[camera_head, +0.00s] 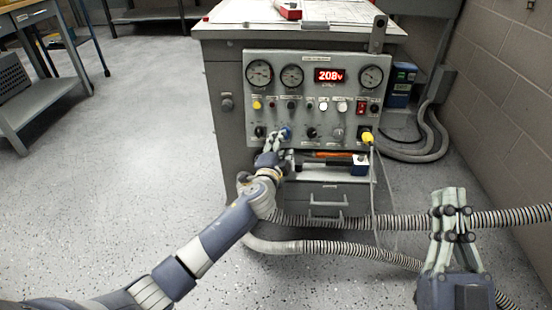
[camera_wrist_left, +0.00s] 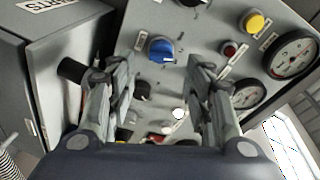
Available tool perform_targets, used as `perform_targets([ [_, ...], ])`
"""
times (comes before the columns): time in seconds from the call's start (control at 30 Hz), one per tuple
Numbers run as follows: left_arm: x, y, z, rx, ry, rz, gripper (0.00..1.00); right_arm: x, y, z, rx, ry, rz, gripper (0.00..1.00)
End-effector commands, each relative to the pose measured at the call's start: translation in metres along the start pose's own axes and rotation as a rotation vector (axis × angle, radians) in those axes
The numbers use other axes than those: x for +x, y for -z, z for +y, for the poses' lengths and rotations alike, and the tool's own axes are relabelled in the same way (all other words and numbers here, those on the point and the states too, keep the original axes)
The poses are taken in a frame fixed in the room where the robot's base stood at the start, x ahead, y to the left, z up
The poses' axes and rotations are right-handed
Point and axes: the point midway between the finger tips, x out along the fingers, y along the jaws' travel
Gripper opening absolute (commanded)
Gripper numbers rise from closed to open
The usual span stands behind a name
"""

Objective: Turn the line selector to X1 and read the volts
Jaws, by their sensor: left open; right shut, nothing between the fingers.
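The grey control panel (camera_head: 250,90) is on the front of a cabinet. Its red display (camera_head: 328,75) reads 208 V. A blue knob (camera_head: 286,133) is in the panel's lower row; it also shows in the left wrist view (camera_wrist_left: 161,49). Its label is too small to read, so I cannot tell which position it points to. My left gripper (camera_head: 274,140) is open in front of this knob. In the left wrist view its fingers (camera_wrist_left: 158,66) are spread, with the knob beyond the gap. My right gripper (camera_head: 450,198) is shut and empty, away from the panel at the right.
Several dials, buttons and black knobs surround the blue knob. A yellow plug (camera_head: 367,138) with a hanging cable is at the panel's lower right. Ribbed hoses (camera_head: 320,247) cross the floor. Open floor lies left.

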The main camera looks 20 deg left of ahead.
Motion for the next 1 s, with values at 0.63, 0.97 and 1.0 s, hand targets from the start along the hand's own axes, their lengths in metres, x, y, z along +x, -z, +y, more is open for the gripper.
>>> perform_targets([
  [0.63, -0.073, 0.000, 0.000, 0.000, 0.000, 0.001, 0.47, 0.000, 0.000, 0.000, 0.000, 0.000, -0.001, 0.00],
  [0.97, -0.072, 0.001, 0.000, 0.000, 0.000, 0.001, 0.47, 0.000, -0.001, 0.000, 0.000, 0.000, -0.002, 0.00],
  [1.0, -0.072, 0.001, 0.000, -0.001, 0.000, 0.001, 0.47, 0.000, 0.000, 0.000, 0.000, 0.000, -0.001, 0.00],
])
